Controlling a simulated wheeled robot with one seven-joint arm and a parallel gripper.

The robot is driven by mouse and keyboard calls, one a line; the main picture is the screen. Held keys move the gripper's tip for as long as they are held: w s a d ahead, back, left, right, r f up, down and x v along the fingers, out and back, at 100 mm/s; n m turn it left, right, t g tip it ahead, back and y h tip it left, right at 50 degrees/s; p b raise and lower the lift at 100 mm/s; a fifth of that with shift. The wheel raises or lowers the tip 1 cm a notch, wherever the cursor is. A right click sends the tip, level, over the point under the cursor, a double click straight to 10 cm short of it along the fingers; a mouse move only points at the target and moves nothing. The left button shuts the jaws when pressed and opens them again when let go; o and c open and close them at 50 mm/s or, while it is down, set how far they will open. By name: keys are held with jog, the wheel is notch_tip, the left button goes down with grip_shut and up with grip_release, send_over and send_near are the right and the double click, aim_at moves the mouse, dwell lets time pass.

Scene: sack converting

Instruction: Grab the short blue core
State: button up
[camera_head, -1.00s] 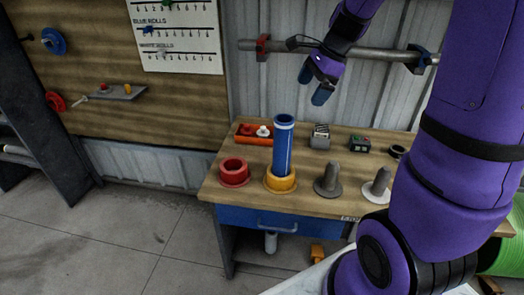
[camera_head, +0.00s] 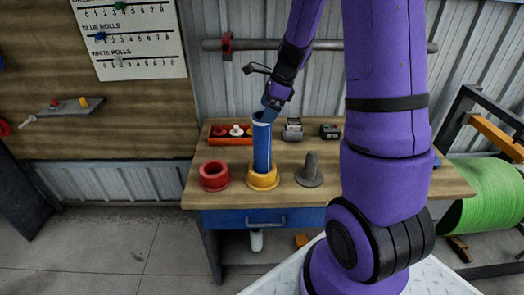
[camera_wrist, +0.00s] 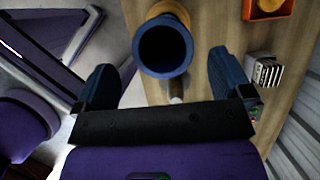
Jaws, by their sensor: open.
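A blue core (camera_head: 262,150) stands upright in a yellow ring-shaped holder (camera_head: 262,181) on the workbench. In the wrist view I look down into the open top of the blue core (camera_wrist: 163,47). My gripper (camera_head: 271,104) is just above the core's top in the head view. In the wrist view my gripper (camera_wrist: 160,80) is open, with one blue finger on each side of the core's rim and nothing held. I cannot tell whether a finger touches the core. No second blue core shows for comparing length.
A red ring holder (camera_head: 214,176) stands left of the yellow one and a grey post (camera_head: 310,170) right of it. Behind are an orange-red tray (camera_head: 230,139), a grey box (camera_head: 293,130) and a dark button box (camera_head: 330,131).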

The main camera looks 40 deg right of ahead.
jog(key=x, duration=0.5)
jog(key=shift+w+d, duration=0.1)
jog(key=shift+w, duration=0.1)
jog(key=c, duration=1.6)
